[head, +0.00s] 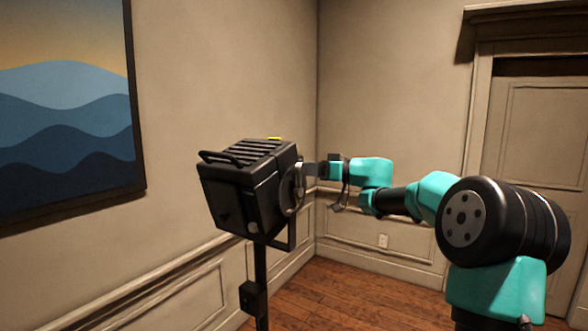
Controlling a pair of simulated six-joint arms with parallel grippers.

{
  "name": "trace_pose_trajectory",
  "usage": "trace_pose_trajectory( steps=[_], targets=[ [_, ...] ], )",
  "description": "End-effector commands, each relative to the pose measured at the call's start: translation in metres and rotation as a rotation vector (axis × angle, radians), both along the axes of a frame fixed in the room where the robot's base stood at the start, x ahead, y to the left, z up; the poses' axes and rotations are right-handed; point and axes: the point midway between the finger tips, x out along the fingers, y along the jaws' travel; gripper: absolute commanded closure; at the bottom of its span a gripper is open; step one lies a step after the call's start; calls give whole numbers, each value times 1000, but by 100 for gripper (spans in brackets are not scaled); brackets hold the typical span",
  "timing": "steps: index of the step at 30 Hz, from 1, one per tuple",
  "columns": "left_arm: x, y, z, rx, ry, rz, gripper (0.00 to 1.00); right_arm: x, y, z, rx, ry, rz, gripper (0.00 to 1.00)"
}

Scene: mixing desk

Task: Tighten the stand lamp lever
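The stand lamp (243,193) is a black boxy lamp head with a ribbed top, held in a yoke on a thin black stand in the middle of the head view. A round part (291,190) sits on its right side, at the yoke; I cannot make out the lever clearly there. My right gripper (308,172) reaches in from the right and is at or very near this round part. Its fingertips are small and partly hidden, so I cannot tell whether they are open or touching. My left gripper does not show.
A framed blue wave painting (68,105) hangs on the left wall. A door (540,140) is at the right behind my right arm. Wooden floor (345,296) is clear to the right of the lamp's stand.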

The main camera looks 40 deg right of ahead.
Motion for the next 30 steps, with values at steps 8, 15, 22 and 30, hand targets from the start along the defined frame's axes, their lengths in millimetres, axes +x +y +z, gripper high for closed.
trace_pose_trajectory(
  steps=[8, 15, 22, 30],
  targets=[
    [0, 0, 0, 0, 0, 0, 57, 36, 22, 0, 0, 0, 2, 63],
    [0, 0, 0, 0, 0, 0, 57, 46, 27, 0, 0, 0, 0, 63],
    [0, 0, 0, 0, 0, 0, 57, 46, 27, 0, 0, 0, 0, 65],
    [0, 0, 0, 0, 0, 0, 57, 46, 27, 0, 0, 0, 0, 91]
  ],
)
